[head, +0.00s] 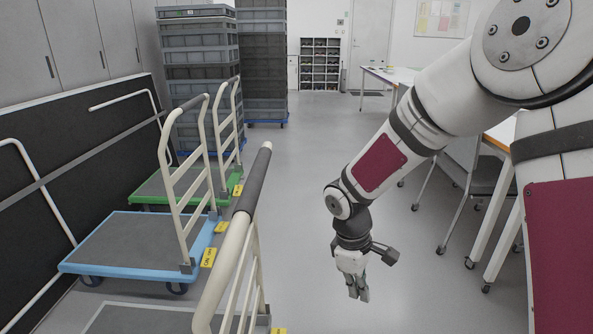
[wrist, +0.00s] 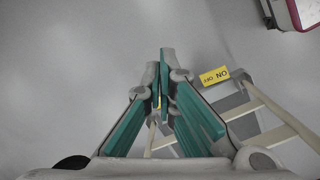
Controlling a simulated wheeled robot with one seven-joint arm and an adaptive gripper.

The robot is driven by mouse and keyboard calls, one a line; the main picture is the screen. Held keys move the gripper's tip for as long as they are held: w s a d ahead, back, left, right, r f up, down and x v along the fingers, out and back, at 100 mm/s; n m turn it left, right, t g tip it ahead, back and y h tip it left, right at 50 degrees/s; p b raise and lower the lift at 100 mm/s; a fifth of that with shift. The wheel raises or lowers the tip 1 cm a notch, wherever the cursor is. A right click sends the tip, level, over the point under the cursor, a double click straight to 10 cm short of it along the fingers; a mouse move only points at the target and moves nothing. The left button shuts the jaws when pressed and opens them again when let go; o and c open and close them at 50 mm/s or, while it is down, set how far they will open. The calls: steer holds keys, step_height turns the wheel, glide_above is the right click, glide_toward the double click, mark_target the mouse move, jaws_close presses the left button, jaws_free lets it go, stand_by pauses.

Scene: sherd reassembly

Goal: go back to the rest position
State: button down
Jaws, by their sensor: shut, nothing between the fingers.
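My gripper (head: 358,291) hangs from my arm in the middle right of the head view, pointing down over bare grey floor. Its fingers are together and nothing is between them. In the wrist view my gripper (wrist: 163,55) shows its green-lined fingers meeting at the tips, with floor beyond. No sherds are visible in either view.
A trolley handle (head: 250,195) rises left of my gripper. A blue trolley (head: 130,243) and a green trolley (head: 150,188) stand further left. Stacked crates (head: 200,75) stand behind. Tables (head: 495,205) are at right. The floor (head: 300,150) between is clear.

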steer(key=s+d+r+m, duration=0.3)
steer(key=s+r, duration=0.3)
steer(key=r, duration=0.2)
steer(key=s+d+r+m, duration=0.3)
steer(key=s+r, duration=0.4)
steer(key=r, duration=0.1)
steer(key=s+r+m+y, duration=0.1)
steer(key=s+r+m, duration=0.15)
steer(key=s, duration=0.75)
steer(key=s+r+m+y, duration=0.1)
steer(key=s+r+m, duration=0.15)
steer(key=s, duration=0.65)
step_height(320, 180, up, 29)
steer(key=t+p, duration=0.4)
steer(key=p, duration=2.5)
steer(key=shift+r+t, duration=0.2)
steer(key=shift+t, duration=0.1)
steer(key=shift+s+a, duration=0.1)
steer(key=shift+a, duration=0.15)
